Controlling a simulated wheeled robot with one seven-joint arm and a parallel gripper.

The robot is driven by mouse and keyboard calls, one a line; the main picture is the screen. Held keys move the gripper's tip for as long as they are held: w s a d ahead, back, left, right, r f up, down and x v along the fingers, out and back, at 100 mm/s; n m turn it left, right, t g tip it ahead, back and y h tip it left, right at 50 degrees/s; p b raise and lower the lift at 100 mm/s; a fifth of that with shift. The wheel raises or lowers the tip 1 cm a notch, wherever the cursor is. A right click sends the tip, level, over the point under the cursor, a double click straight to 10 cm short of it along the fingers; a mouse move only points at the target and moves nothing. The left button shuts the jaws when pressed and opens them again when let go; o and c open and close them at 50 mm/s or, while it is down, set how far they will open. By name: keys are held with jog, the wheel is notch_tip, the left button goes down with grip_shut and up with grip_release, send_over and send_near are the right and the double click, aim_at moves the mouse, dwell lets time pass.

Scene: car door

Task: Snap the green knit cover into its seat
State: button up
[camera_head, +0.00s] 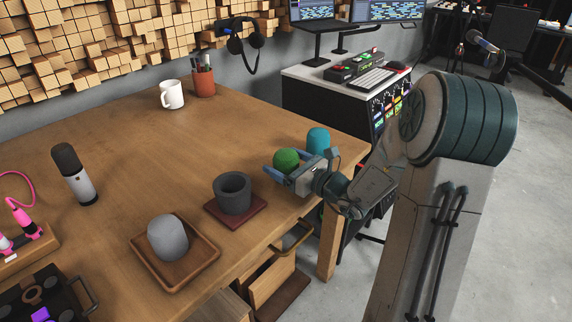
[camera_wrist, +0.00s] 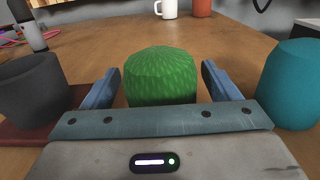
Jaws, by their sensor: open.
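The green knit cover (camera_wrist: 160,76) is a rounded, ribbed dome standing on the wooden table near its right edge. It also shows in the head view (camera_head: 286,160). My gripper (camera_wrist: 160,88) is open, with one blue finger on each side of the cover and a visible gap at both sides. The cover's lower part is hidden behind my gripper's body in the wrist view. A dark grey round cup-like holder (camera_head: 233,191) with an open top sits on a dark red square base (camera_head: 250,217); I cannot tell whether it is the seat.
A teal dome (camera_head: 318,140) stands close to the right of my gripper. A grey dome (camera_head: 167,238) sits in a wooden tray (camera_head: 207,262). A microphone (camera_head: 73,174), white mug (camera_head: 172,95) and pen cup (camera_head: 204,82) stand farther off. The table's middle is clear.

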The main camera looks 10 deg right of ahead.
jog(key=shift+c, duration=0.3)
jog(key=c, duration=1)
jog(key=shift+r, duration=0.1)
